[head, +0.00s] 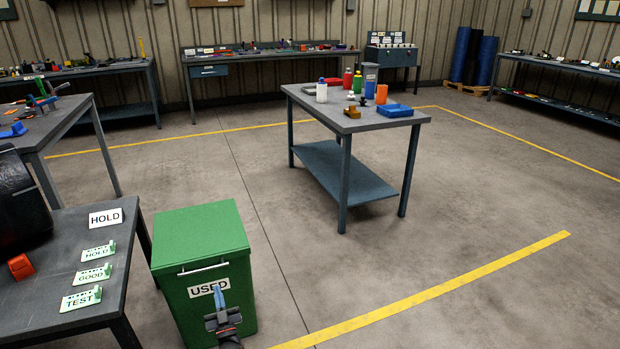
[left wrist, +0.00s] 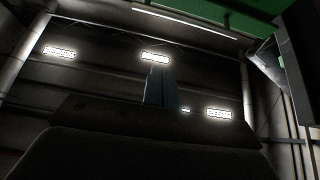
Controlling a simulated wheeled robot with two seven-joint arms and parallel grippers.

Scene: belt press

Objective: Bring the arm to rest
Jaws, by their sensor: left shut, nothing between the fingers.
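My left gripper (head: 219,296) is at the bottom of the head view, in front of the green bin (head: 200,240) labelled USED. Its blue fingers point up and are together, with nothing between them. The fingers (left wrist: 161,86) also show in the left wrist view, pointing up toward the ceiling lights. The bin's lid is down. Whether the gripper touches the bin I cannot tell. My right gripper is in neither view.
A grey table (head: 125,230) at the left bears a HOLD sign (head: 106,218) and tags marked HOLD, GOOD and TEST. A workbench (head: 375,122) with bottles and a blue tray (head: 394,111) stands further back. The floor between the bin and that workbench is clear.

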